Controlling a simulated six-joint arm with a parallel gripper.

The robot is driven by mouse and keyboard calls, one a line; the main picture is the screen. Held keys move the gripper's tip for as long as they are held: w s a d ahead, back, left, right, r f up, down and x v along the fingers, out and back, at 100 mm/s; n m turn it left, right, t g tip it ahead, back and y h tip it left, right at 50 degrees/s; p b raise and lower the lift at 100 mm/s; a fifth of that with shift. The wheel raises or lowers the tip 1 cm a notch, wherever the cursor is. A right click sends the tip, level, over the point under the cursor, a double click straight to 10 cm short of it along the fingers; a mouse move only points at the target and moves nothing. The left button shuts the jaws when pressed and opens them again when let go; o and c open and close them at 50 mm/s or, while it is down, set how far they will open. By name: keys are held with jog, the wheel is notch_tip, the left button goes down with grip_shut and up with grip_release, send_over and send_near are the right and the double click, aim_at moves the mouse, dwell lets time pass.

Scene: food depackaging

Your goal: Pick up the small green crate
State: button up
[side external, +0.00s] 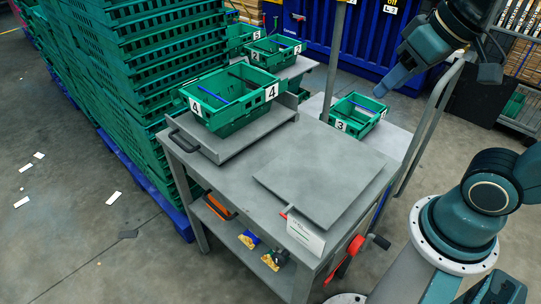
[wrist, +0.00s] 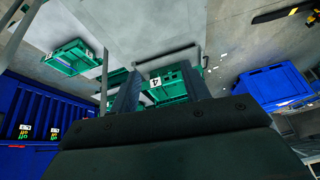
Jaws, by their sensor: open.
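A small green crate marked 4 (side external: 232,113) stands upright on a grey tray on top of the metal cart. A blue bar lies across its inside, which otherwise looks empty. In the wrist view a green crate with a 4 label (wrist: 170,77) shows beyond and between my fingers, partly covered by them. My gripper (wrist: 159,69) is open, with nothing between its fingers, and is apart from the crate.
Another small green crate, marked 3 (side external: 353,128), stands on a surface to the right, with more small crates (side external: 272,55) behind. Tall stacks of green crates (side external: 140,90) rise at the left. A flat grey plate (side external: 315,180) and an upright card (side external: 304,234) occupy the cart's near side.

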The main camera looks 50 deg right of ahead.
jog(key=w+r+m+g+y, duration=0.1)
jog(key=w+r+m, duration=0.25)
jog(key=w, duration=0.75)
jog(key=m+g+y, duration=0.3)
jog(key=m, duration=1)
send_over(260, 91)
jog(key=s+d, duration=0.2)
jog(key=d, duration=0.1)
notch_tip(260, 91, down, 14)
jog(key=shift+w+d+f, duration=0.1)
jog(key=shift+w+d, duration=0.15)
jog(key=shift+d, duration=0.15)
jog(key=shift+x, duration=4.35)
jog(key=shift+w+a, duration=0.15)
